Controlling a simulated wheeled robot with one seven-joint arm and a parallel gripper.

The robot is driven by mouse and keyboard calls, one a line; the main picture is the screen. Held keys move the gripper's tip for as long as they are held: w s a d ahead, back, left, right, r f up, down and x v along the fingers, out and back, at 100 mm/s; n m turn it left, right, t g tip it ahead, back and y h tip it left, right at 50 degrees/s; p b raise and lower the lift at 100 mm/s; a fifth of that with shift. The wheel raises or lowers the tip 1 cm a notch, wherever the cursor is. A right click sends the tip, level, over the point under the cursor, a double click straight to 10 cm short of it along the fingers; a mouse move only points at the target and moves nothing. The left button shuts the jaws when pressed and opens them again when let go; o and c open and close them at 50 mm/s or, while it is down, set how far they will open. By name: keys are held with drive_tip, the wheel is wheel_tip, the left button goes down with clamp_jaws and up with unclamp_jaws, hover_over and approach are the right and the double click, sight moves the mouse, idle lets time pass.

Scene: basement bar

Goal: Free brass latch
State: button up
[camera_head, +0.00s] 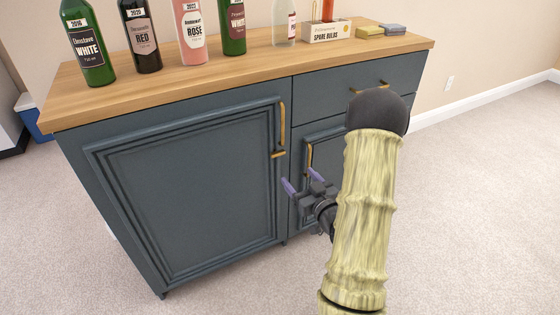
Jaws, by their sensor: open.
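A small brass latch (278,154) lies roughly level at the right edge of the large left cabinet door (190,190), just below that door's upright brass handle (282,122). The door looks shut. My gripper (303,180) is open and empty, with purple fingertips. In the picture it is below and to the right of the latch, over the smaller right door (322,150). No contact with the latch shows. My arm covers part of the right side of the cabinet.
The dark blue cabinet has a wooden top (190,68) bearing several bottles, a spare bulbs box (326,31) and two sponges (370,32). A drawer with a brass handle (370,88) is above the right door. Carpet (480,200) is clear at right.

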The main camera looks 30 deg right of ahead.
sight(279, 154)
drive_tip(key=w, duration=0.4)
drive_tip(key=w+b, duration=0.1)
drive_tip(key=w, duration=0.3)
drive_tip(key=w+b, duration=0.1)
drive_tip(key=w, duration=0.3)
drive_tip(key=shift+w+a, duration=0.25)
drive_tip(key=shift+w, duration=0.05)
drive_tip(key=shift+c, duration=0.2)
drive_tip(key=c, duration=1)
